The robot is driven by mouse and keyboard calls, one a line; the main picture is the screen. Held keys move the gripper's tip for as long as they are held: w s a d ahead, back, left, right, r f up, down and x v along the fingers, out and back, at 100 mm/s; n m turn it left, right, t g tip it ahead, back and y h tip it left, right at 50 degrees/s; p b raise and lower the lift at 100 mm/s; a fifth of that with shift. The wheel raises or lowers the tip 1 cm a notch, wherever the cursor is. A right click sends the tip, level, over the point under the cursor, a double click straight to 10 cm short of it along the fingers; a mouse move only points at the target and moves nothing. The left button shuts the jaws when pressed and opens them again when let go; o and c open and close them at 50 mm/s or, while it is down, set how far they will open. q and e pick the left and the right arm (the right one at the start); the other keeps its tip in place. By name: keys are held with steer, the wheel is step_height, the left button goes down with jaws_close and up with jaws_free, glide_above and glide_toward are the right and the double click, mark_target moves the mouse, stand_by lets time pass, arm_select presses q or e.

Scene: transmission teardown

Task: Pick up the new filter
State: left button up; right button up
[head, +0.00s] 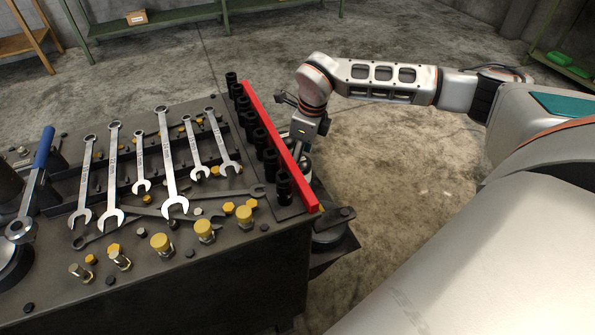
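I cannot clearly identify a new filter in the head view. My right arm comes in from the right, and its gripper (304,158) points down just beyond the right edge of the workbench (215,275), beside the red bar. Its fingertips are partly hidden behind the bar and the bench edge, so I cannot tell whether they are open or hold anything. A dark round part (332,236) sits low at the bench's right side, below and in front of the gripper; what it is I cannot tell. My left gripper is not in view.
A red bar (280,145) and a row of black sockets (270,160) line the bench's right edge. Several wrenches (166,150), yellow-capped bolts (161,243) and a blue-handled tool (43,148) cover the top. Green shelves (160,17) stand behind; open concrete floor (400,170) lies right.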

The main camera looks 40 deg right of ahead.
steer(key=f, duration=0.2)
steer(key=shift+w+f, duration=0.2)
steer(key=shift+f, duration=0.2)
steer(key=shift+r, duration=0.15)
steer(key=shift+a, duration=0.1)
steer(key=c, duration=1.6)
